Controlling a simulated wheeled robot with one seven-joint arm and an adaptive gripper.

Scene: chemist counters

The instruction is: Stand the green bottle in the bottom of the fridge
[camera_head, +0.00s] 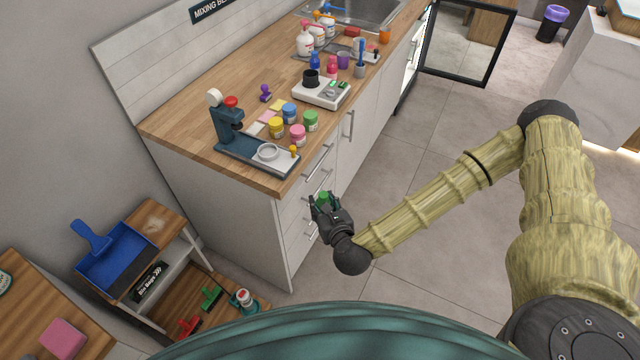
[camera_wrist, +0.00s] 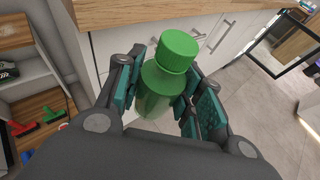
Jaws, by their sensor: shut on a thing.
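My gripper (camera_head: 323,205) is shut on the green bottle (camera_head: 325,196) in front of the counter's drawers, below the countertop. In the wrist view the green bottle (camera_wrist: 165,78) sits between both fingers of my gripper (camera_wrist: 160,98), with its ribbed cap up and slightly tilted in the picture. A dark-framed glass door (camera_head: 465,38), which looks like the fridge door, stands open at the counter's far end. It also shows in the wrist view (camera_wrist: 285,45). A narrow lit strip of the fridge (camera_head: 413,48) shows beside it; its bottom is hidden from here.
The wooden counter (camera_head: 185,125) holds jars, a scale (camera_head: 322,92), a press (camera_head: 250,145) and bottles. A low shelf (camera_head: 160,215) with a blue dustpan (camera_head: 112,255) stands at lower left. The tiled floor (camera_head: 430,150) right of the counter is clear. A white island (camera_head: 600,75) stands far right.

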